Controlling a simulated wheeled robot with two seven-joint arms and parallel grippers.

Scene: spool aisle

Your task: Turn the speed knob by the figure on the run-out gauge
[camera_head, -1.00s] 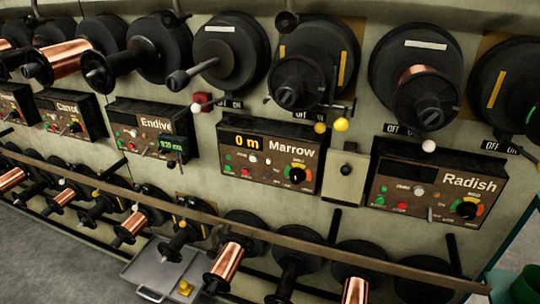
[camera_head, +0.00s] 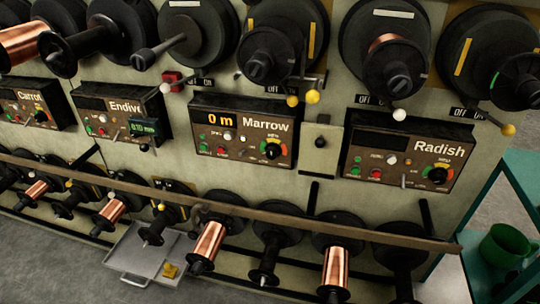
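The Marrow panel (camera_head: 241,132) is in the middle of the machine wall. Its lit display, the run-out gauge (camera_head: 220,118), reads "0 m" in orange. Its speed knob (camera_head: 271,150) is black on a coloured green, yellow and red dial; its exact setting is too small to read. The Radish panel (camera_head: 408,158) on the right has a dark display and a similar knob (camera_head: 437,175). Neither of my grippers shows in this view.
Large black spools and levers with yellow and white balls jut out above the panels. A long rail (camera_head: 230,207) and copper spools (camera_head: 207,246) run below. A grey tray (camera_head: 146,254) stands low at left-centre. A teal shelf with a green mug (camera_head: 503,246) stands at right.

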